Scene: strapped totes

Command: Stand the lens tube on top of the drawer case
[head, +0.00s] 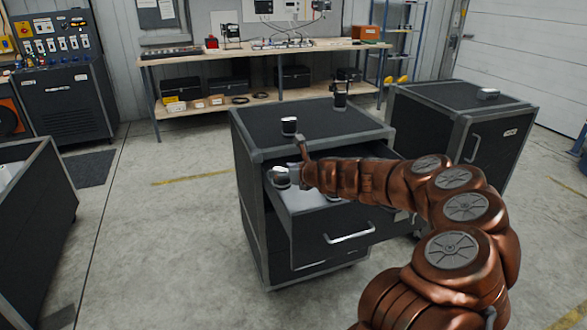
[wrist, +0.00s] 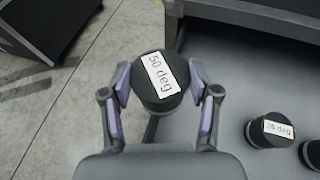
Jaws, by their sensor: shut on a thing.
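A black lens tube (wrist: 158,98) with a white "50 deg" label on its top is between the fingers of my gripper (wrist: 160,84) in the wrist view. My gripper is shut on it. In the head view my gripper (head: 291,176) is at the left side of the open drawer (head: 335,228), below the level of the case top. The drawer case (head: 262,143) is black with grey edges. A dark tube (head: 289,127) stands on its top near the front left, and another dark item (head: 340,97) stands at the back.
In the wrist view, a "26 deg" tube (wrist: 266,133) and another tube (wrist: 314,154) stand in the drawer. A second black case (head: 455,105) stands at the right with a small item (head: 487,94) on top. The middle of the drawer case's top is clear.

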